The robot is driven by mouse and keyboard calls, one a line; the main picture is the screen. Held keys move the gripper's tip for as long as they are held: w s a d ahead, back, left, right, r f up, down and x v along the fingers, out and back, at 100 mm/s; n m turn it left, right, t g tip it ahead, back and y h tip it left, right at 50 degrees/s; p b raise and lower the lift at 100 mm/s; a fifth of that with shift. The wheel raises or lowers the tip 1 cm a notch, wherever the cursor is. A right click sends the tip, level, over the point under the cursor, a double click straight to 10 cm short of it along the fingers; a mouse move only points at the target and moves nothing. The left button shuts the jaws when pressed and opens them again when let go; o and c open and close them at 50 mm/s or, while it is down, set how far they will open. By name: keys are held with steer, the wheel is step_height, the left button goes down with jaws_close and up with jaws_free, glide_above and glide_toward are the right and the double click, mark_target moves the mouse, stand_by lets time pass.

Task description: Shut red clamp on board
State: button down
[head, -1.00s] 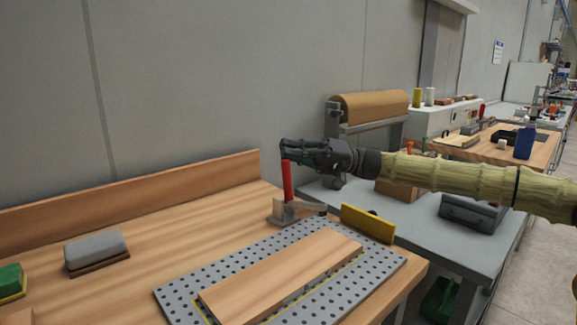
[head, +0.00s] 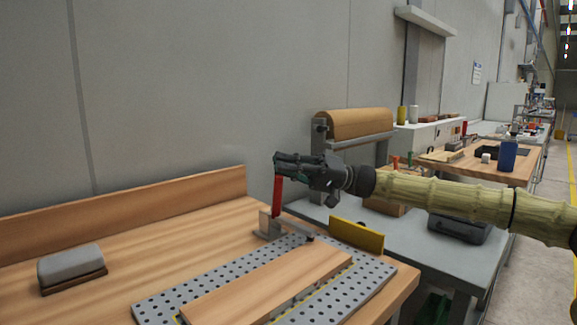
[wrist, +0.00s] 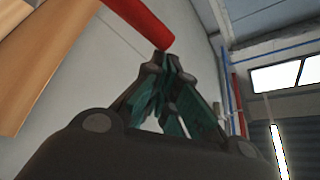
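The red clamp handle (head: 278,194) stands nearly upright on its grey metal base (head: 268,226) at the far corner of the perforated metal plate (head: 378,272). A wooden board (head: 270,287) lies on that plate. My gripper (head: 276,164) is at the top end of the red handle. In the wrist view, the fingers of my gripper (wrist: 170,66) come together at their tips, and the end of the red handle (wrist: 140,22) lies right at them. The fingers look shut, with the handle beside the tips rather than between them. Whether they touch it is unclear.
A yellow bar (head: 356,236) stands on edge at the plate's far right. A grey block with a brown base (head: 72,268) lies on the left of the wooden bench (head: 150,240). A brown roll on a stand (head: 360,123) and a grey table are behind my arm.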

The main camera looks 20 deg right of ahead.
steer(key=w+d+p, duration=0.1)
steer(key=w+d, duration=0.1)
steer(key=d, duration=0.7)
steer(key=shift+w+d+f, duration=0.15)
steer(key=shift+w+f, duration=0.2)
stand_by(0.3)
stand_by(0.4)
